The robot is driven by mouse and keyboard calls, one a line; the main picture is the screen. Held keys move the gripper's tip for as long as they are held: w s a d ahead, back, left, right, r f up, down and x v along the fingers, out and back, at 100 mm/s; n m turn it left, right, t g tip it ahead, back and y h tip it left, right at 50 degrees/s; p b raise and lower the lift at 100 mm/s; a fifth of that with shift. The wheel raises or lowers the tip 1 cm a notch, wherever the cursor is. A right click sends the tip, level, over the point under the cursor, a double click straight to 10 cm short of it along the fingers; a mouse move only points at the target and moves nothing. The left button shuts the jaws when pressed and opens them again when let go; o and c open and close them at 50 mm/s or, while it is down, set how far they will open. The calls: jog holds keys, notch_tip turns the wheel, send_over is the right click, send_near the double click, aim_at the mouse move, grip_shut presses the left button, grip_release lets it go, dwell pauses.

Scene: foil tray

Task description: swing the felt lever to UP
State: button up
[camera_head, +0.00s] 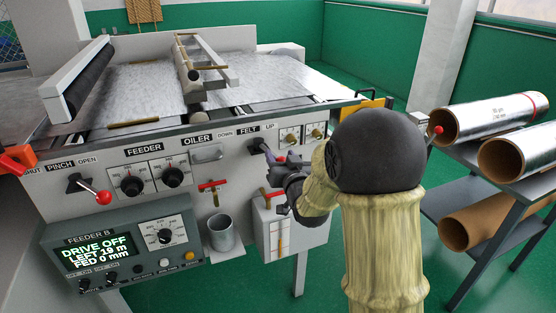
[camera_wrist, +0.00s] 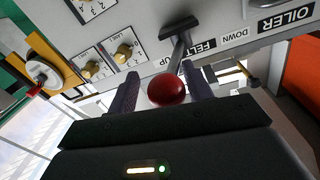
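The felt lever (camera_head: 265,149) stands out from the front panel below the FELT label, between the DOWN and UP labels. Its shaft slants down and right in the head view, toward the UP side. In the wrist view, the lever's red knob (camera_wrist: 167,90) sits between the two fingers of my gripper (camera_wrist: 160,92), with a gap at the left finger. I cannot tell whether the right finger touches it. In the head view my gripper (camera_head: 283,173) is at the lever's end and mostly covers the knob. My gripper is open around the knob.
A grey-white box (camera_head: 302,232) hangs on the panel below my gripper, with a red-handled valve (camera_head: 213,185) and metal cup (camera_head: 222,233) to its left. Small dials (camera_head: 317,131) sit right of the lever. A rack with foil rolls (camera_head: 485,115) stands at right.

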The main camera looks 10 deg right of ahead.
jog(key=shift+o, duration=0.4)
jog(key=shift+w+d, duration=0.15)
jog(key=shift+d, duration=0.25)
jog(key=shift+a, duration=0.15)
jog(key=s+d+b, duration=0.4)
jog(key=s+b, duration=0.1)
jog(key=s, duration=0.4)
jog(key=s+d+b, duration=0.5)
jog(key=s, duration=0.3)
jog(key=shift+s+d, duration=0.15)
jog(key=shift+s, duration=0.2)
dwell(1.4)
